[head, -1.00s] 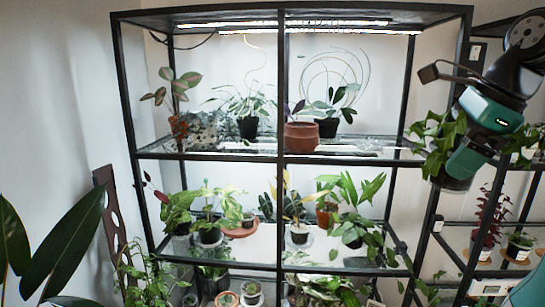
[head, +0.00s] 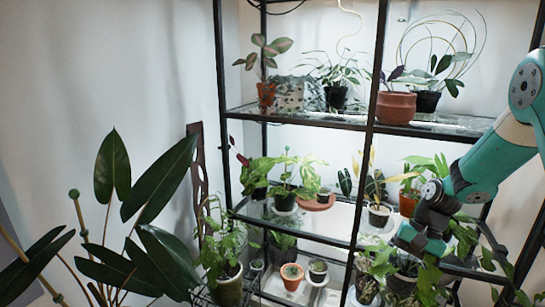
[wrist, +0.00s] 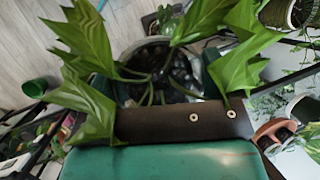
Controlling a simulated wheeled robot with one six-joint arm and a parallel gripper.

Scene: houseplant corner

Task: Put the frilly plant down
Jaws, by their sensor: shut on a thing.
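The frilly plant (wrist: 190,30), with broad, jagged bright green leaves, fills the upper middle of the wrist view. Its stems rise from a pot (wrist: 150,48) with a pale rim and dark, pebbly filling. My gripper (wrist: 157,70) is shut on this pot, with a green finger on each side. In the head view my gripper (head: 425,240) is at the lower right, pointing down in front of the rack's lower part. Green leaves show around and below it there, but I cannot tell clearly which belong to the held plant. The pot's underside is hidden.
A black rack (head: 300,120) holds several potted plants on glass shelves. A terracotta pot (head: 396,107) stands on the upper shelf. A large dark-leaved plant (head: 150,225) fills the lower left. A green cup-like object (wrist: 36,87) and wooden floor (wrist: 50,40) show in the wrist view.

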